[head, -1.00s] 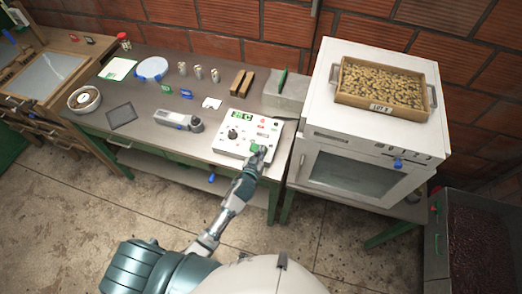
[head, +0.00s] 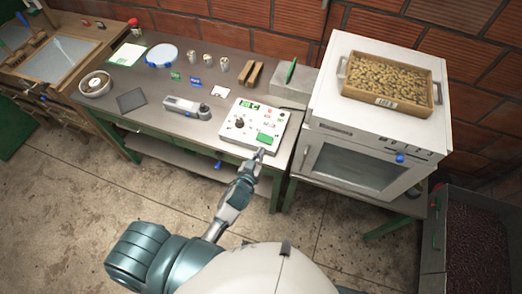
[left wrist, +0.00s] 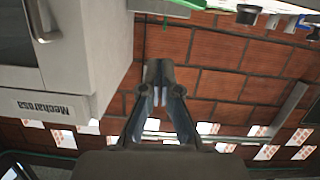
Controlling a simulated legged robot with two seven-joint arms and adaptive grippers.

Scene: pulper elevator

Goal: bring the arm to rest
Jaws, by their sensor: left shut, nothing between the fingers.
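My left arm reaches up from the bottom of the head view. Its gripper (head: 260,153) is shut and empty, at the front edge of the white control box (head: 240,136), just below its green button (head: 264,139). I cannot tell whether it touches the box. In the left wrist view the shut fingers (left wrist: 158,70) point toward the brick wall (left wrist: 215,85), with nothing between them. My right gripper is not in view.
A white oven (head: 350,162) stands right of the bench (head: 150,85), with a wooden tray (head: 390,102) of pods on top. A grey handheld device (head: 186,107) and several small cans lie on the bench. The floor in front is clear.

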